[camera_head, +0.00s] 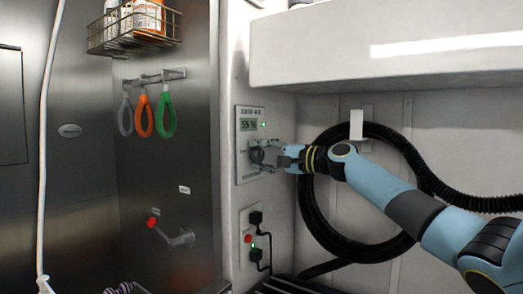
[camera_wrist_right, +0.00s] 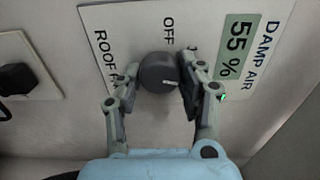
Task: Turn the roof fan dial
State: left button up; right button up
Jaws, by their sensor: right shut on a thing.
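The roof fan dial (camera_wrist_right: 158,72) is a dark round knob with a light pointer mark, on a white wall panel (camera_wrist_right: 115,20). In the wrist view the panel reads "OFF", "ROOF F…" with the rest hidden, and "DAMP AIR 55 %". My right gripper (camera_wrist_right: 158,88) has its fingers on either side of the dial and is shut on it. In the head view the dial (camera_head: 257,156) shows at the fingertips of my right gripper (camera_head: 268,157), which reaches in from the right. My left gripper is not in view.
A socket panel (camera_head: 245,232) with black plugs and a cable sits below the dial panel. A coiled black hose (camera_head: 308,212) hangs behind my right arm. A white overhead cabinet (camera_head: 330,50) juts out above. Grooming loops (camera_head: 145,118) hang at left.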

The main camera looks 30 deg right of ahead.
jog(key=m+p, duration=0.3)
jog(key=m, duration=0.3)
jog(key=shift+m+p, duration=0.3)
jog(key=shift+p, duration=0.1)
jog(key=m+p, duration=0.2)
jog(key=m, duration=0.1)
jog(key=shift+f+m, duration=0.15)
jog(key=shift+m, duration=0.25)
jog(key=shift+m+p, duration=0.55)
jog(key=shift+m, duration=0.05)
jog(key=shift+s+a+f+m, duration=0.1)
jog(key=shift+f+m, duration=0.05)
jog(key=shift+m, duration=0.15)
jog(key=o, duration=1.1)
jog(key=v, duration=1.2)
